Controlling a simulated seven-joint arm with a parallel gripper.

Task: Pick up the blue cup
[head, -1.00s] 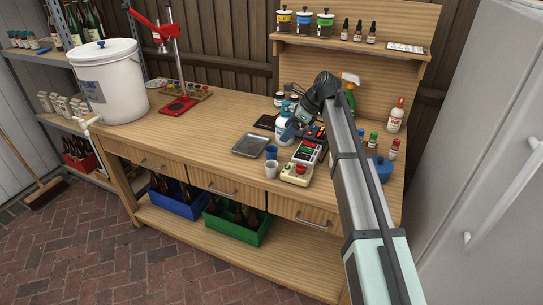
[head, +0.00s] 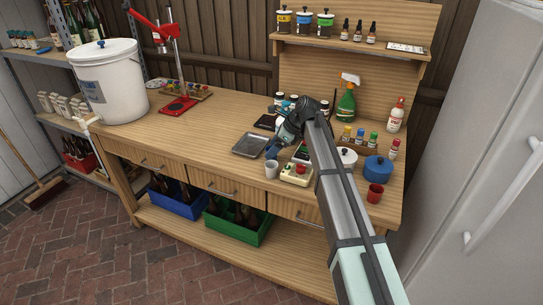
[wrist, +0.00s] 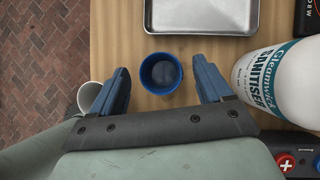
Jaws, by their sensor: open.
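The blue cup (wrist: 161,86) stands upright on the wooden bench in the wrist view, its open mouth facing the camera. My gripper (wrist: 161,68) is open, with one blue finger on each side of the cup and a gap between each finger and the cup wall. The fingers are empty. In the head view my gripper (head: 272,148) is low over the bench at the cup's place, and finger and cup are hard to tell apart there.
A white cup (wrist: 88,96) stands close by the left finger; it also shows in the head view (head: 271,170). A sanitiser bottle (wrist: 280,85) stands close to the right finger. A metal tray (wrist: 200,30) lies behind the cup. A box with a red button (head: 297,174) is nearby.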

